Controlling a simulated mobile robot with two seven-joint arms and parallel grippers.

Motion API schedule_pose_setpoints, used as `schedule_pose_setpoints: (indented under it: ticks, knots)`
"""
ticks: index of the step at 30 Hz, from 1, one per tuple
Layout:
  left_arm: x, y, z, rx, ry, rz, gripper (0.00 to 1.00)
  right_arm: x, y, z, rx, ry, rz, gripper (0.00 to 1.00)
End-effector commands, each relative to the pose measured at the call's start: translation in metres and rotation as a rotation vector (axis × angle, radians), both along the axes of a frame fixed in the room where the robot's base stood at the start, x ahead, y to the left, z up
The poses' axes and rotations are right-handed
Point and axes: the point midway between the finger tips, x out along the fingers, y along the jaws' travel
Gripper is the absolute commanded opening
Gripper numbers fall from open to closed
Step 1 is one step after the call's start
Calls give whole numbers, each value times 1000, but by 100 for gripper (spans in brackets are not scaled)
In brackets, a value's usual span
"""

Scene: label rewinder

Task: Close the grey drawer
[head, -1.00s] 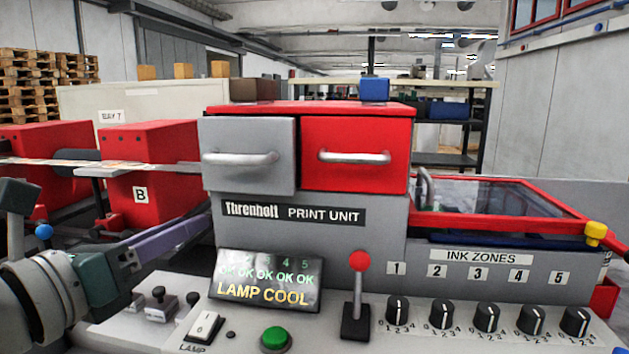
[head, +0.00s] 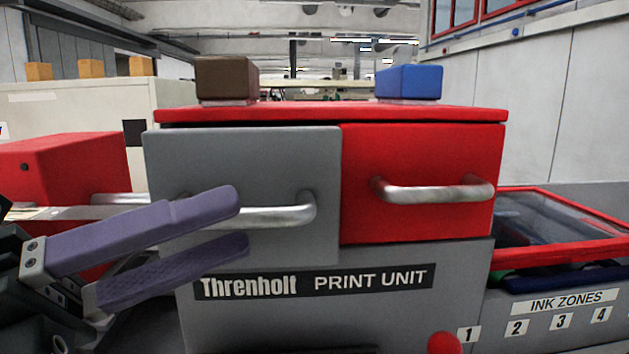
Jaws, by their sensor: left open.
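The grey drawer (head: 250,165) is the left of two drawers in the print unit. Its front appears to stand out a little from the red drawer (head: 420,160) beside it. It has a silver bar handle (head: 285,215). My left gripper (head: 240,220) comes in from the left with its two purple fingers apart, in front of the grey drawer's lower left part. The fingers cover the left part of the handle. My right gripper is out of view.
A brown block (head: 226,78) and a blue block (head: 409,82) sit on the unit's red top (head: 330,112). A glass-lidded red frame (head: 570,215) is at the right. A red box (head: 65,170) stands at the left. A red knob (head: 444,343) shows at the bottom.

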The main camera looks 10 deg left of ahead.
Motion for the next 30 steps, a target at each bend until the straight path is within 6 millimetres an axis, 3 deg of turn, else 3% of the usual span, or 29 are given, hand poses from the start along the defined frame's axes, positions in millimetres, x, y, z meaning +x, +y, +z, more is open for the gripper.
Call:
schedule_pose_setpoints:
  ticks: [6, 17, 30]
  knots:
    - [18, -24, 9, -2, 0, 0, 47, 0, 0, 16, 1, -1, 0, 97]
    - [22, -30, 7, 2, 1, 0, 47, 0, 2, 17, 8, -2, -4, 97]
    - [22, -30, 8, 2, 0, 0, 0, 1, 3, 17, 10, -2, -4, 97]
